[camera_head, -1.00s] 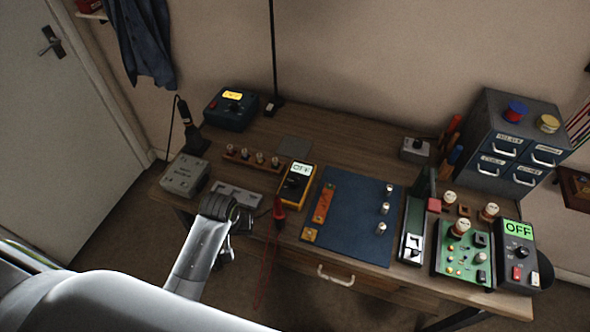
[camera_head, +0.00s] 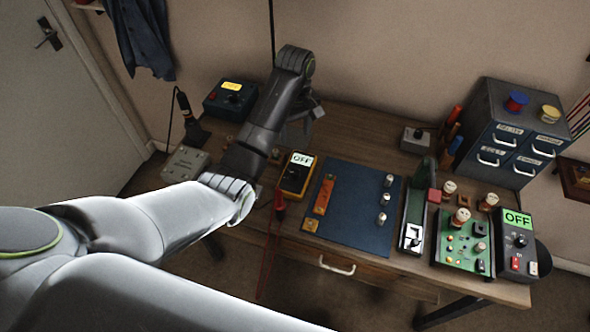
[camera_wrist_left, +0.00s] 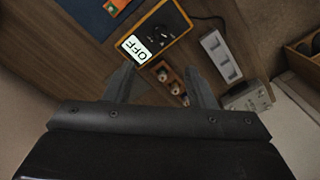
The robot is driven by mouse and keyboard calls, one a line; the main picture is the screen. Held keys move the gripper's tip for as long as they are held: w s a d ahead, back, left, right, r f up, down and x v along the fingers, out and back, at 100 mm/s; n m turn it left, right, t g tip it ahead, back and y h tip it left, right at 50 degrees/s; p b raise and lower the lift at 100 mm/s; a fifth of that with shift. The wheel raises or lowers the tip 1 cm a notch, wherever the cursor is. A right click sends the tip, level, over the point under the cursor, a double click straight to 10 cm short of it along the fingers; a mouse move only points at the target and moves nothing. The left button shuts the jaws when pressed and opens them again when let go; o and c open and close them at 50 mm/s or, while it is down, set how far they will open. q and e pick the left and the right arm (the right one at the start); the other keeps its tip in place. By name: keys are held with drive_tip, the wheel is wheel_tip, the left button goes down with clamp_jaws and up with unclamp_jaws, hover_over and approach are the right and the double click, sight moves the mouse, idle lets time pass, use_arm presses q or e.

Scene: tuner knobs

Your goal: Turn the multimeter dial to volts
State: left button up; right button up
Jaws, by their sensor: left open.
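The yellow multimeter (camera_head: 297,173) lies on the wooden bench, left of the blue mat, its display reading OFF. In the wrist view the multimeter (camera_wrist_left: 175,38) is at the top, with its lit OFF display (camera_wrist_left: 135,48) and black dial (camera_wrist_left: 165,29). My left gripper (camera_wrist_left: 160,68) is open with nothing between its fingers, and the multimeter appears beyond the fingertips, apart from them. In the head view my left gripper (camera_head: 306,118) is over the back of the bench, behind the multimeter, partly hidden by its arm. My right gripper is not in view.
A power supply (camera_head: 230,99) stands at the back left. The blue mat (camera_head: 350,225) holds several small knobs and an orange strip. A green board (camera_head: 462,243) and a grey meter also reading OFF (camera_head: 517,218) are at the right. A red probe (camera_head: 279,205) hangs at the front edge.

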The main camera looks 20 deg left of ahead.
use_arm(q)
drive_tip(key=b, duration=0.3)
hover_over(295, 171)
wheel_tip(295, 171, down, 6)
drive_tip(key=r, duration=0.1)
wheel_tip(295, 171, down, 12)
drive_tip(key=shift+s+p, duration=0.15)
drive_tip(key=shift+p, duration=0.35)
drive_tip(key=c, duration=1)
